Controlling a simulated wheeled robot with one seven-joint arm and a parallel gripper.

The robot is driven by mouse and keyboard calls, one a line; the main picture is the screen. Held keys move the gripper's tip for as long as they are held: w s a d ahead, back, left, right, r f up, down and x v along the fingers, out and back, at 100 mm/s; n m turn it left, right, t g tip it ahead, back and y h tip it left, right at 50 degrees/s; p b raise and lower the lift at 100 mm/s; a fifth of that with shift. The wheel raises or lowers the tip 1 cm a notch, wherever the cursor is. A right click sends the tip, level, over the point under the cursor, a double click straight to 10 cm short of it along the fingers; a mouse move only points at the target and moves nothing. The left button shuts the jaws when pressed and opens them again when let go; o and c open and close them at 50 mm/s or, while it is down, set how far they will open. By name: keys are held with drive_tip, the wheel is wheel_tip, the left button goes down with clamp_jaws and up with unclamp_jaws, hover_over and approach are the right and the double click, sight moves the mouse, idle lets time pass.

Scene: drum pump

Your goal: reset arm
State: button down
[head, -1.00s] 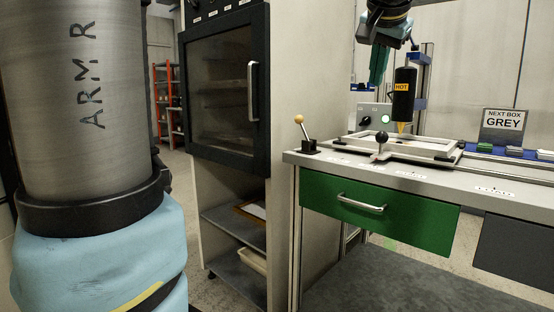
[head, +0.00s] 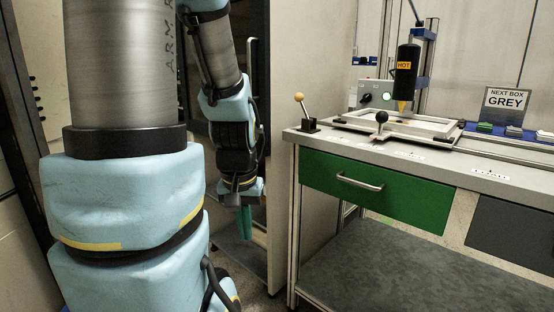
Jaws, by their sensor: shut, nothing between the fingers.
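My gripper (head: 244,222) hangs low at the end of my arm, left of the workbench and in front of the cabinet. Its green fingers point down and are shut with nothing between them. My arm's upper links fill the left of the head view and hide much of the cabinet. The gripper is apart from the bench and touches nothing that I can see.
The workbench (head: 420,163) has a green drawer (head: 375,192), shut, with a metal handle.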

wheel_tip(320, 180, up, 21)
drive_tip(key=p, duration=1.9)
drive_tip(key=shift+d+f, duration=0.1)
drive_tip(key=shift+f, duration=0.05)
